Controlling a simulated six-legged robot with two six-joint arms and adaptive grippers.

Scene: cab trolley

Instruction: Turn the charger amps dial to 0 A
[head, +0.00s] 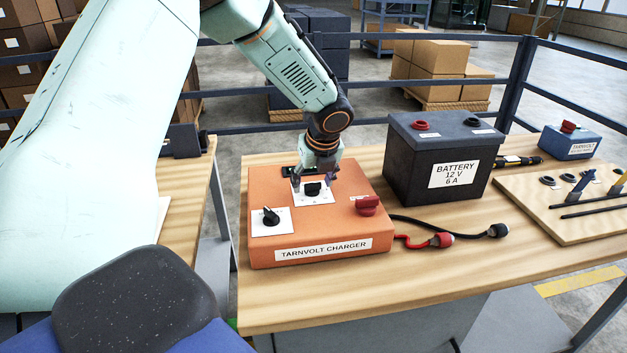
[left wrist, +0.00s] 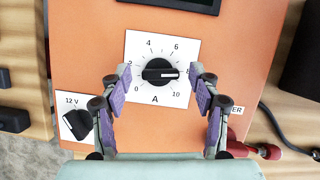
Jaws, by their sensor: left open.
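The orange charger (head: 320,225), labelled TARNVOLT CHARGER, lies on the wooden bench. Its amps dial (head: 313,190) is a black knob on a white plate; it also shows in the left wrist view (left wrist: 158,72). The scale there runs from 0 at lower left to 10 at lower right. My right gripper is not in view.
A second black dial (head: 270,216) marked 12 V and a red switch (head: 367,205) are on the charger. A dark battery (head: 435,175) stands right of it. The bench front is clear.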

